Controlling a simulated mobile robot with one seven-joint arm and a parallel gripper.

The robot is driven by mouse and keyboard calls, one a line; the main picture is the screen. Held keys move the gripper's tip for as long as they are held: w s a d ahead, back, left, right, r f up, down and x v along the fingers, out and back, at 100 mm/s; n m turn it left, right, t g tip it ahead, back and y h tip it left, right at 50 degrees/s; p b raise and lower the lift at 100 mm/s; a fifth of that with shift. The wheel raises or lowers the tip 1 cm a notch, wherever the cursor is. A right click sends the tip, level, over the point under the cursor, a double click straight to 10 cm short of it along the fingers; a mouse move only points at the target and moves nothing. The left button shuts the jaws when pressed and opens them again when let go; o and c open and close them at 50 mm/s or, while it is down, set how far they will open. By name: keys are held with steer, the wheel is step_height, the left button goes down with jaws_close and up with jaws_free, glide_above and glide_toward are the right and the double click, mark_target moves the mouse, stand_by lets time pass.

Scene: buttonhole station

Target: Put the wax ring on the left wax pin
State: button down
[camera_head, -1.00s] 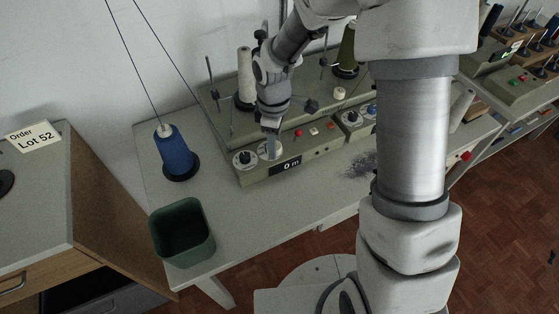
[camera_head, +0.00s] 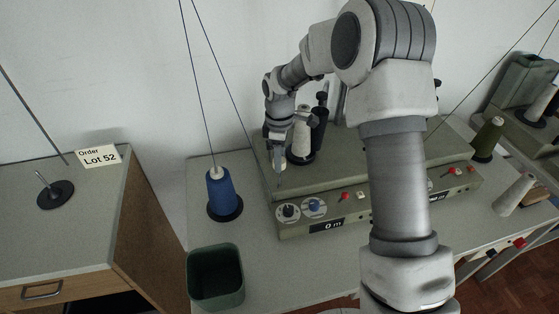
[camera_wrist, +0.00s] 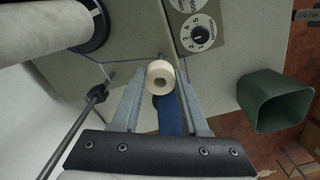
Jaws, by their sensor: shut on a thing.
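The wax ring (camera_wrist: 160,77) is a small cream ring with a dark central hole. It sits between the two fingertips of my gripper (camera_wrist: 160,80), which is shut on it. In the head view my gripper (camera_head: 277,162) points down over the left end of the grey-green machine. A thin upright pin (camera_head: 278,181), seemingly the left wax pin, shows just below the fingertips. I cannot tell whether the ring is in line with it or how far above it is.
A white cone (camera_head: 302,138) stands right of my gripper. A blue thread cone (camera_head: 222,190) stands left, its threads running upward. A green bin (camera_head: 216,277) is at the table's front left.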

steer(key=shift+f+b, duration=2.2)
steer(key=shift+f, duration=1.2)
steer(key=shift+f+b, duration=0.3)
steer(key=shift+f, duration=0.2)
steer(key=shift+c, duration=1.7)
jaws_free()
step_height(320, 180, up, 18)
steer(key=p, duration=0.1)
steer(key=shift+f, duration=0.25)
